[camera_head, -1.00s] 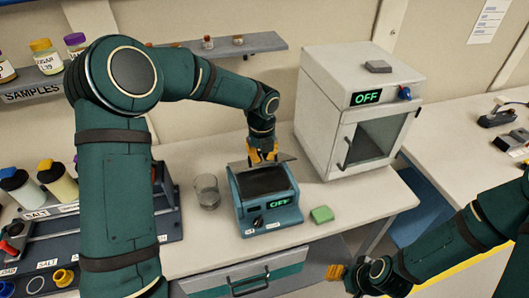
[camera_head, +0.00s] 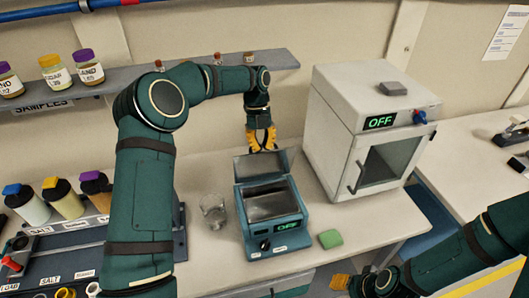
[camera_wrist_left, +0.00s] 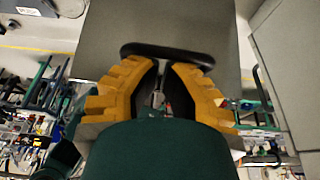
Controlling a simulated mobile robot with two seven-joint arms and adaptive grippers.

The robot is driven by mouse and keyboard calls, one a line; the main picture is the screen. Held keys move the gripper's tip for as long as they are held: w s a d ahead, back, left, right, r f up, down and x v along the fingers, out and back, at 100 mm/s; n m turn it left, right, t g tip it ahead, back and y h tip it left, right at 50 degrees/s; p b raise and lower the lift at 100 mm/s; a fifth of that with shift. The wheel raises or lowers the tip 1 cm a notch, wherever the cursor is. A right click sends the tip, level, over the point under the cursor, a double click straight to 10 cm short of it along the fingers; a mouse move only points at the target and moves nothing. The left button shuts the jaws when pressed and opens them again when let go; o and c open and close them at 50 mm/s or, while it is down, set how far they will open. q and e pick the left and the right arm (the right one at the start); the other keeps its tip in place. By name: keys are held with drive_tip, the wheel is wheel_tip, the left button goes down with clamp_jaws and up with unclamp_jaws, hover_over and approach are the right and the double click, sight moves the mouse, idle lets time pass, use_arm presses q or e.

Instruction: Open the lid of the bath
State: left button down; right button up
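The bath (camera_head: 272,222) is a teal box on the bench in the head view, with an OFF display on its front. Its grey lid (camera_head: 259,165) stands tilted up at the back edge, and the open basin shows below it. My left gripper (camera_head: 263,148) is just above and behind the raised lid, fingers pointing down. In the left wrist view, its yellow fingers (camera_wrist_left: 164,65) are close together at a dark handle (camera_wrist_left: 167,52) on a grey panel. I cannot tell whether they grip it. My right gripper (camera_head: 340,282) is low, in front of the bench, its opening unclear.
A glass beaker (camera_head: 213,211) stands left of the bath and a green block (camera_head: 330,239) at its right. A white oven (camera_head: 345,125) stands close on the right. A rack of bottles (camera_head: 65,199) is at the left, under a sample shelf (camera_head: 130,87).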

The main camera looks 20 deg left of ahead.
use_arm(q)
drive_tip(key=shift+w+a, duration=0.3)
drive_tip(key=shift+w, duration=0.2)
drive_tip(key=shift+w+a, duration=0.3)
drive_tip(key=shift+w, duration=0.2)
drive_tip(key=shift+r, duration=0.1)
drive_tip(key=v, duration=0.7)
drive_tip(key=shift+r, duration=0.2)
drive_tip(key=shift+a, duration=0.1)
